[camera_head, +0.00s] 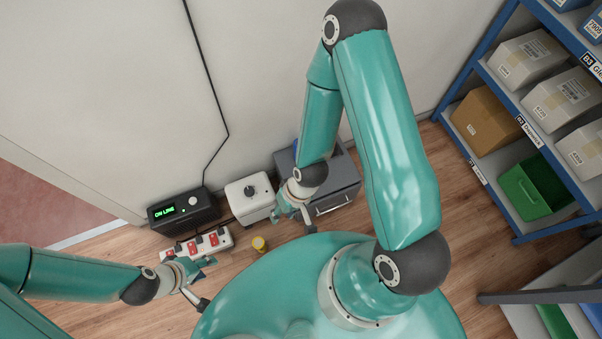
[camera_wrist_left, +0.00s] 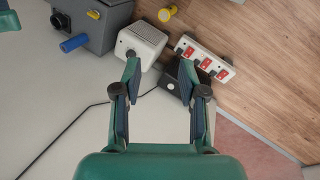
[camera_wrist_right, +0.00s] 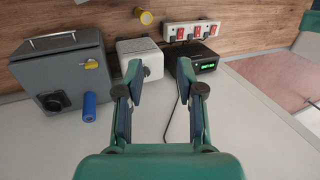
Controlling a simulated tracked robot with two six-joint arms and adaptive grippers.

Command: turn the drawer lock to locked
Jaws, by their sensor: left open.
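The grey drawer unit (camera_head: 341,173) has a bar handle (camera_head: 335,209) and is partly hidden by my right arm in the head view. In the right wrist view the unit (camera_wrist_right: 70,70) shows a small yellow turn piece (camera_wrist_right: 91,65), which looks like the lock, with a black round knob (camera_wrist_right: 53,101) and a blue cylinder (camera_wrist_right: 89,107) nearby. The yellow piece also shows in the left wrist view (camera_wrist_left: 93,14). I cannot tell its setting. My right gripper (camera_head: 293,222) is open and empty, near the unit and apart from the yellow piece. My left gripper (camera_head: 205,282) is open and empty, well left of the unit.
Left of the unit stand a white box (camera_head: 238,203) with a dark knob and a black box (camera_head: 171,217) reading ON LINE. A power strip (camera_head: 222,238) with red switches and a yellow round item (camera_head: 260,244) lie in front. Shelves (camera_head: 508,103) with parcels stand right.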

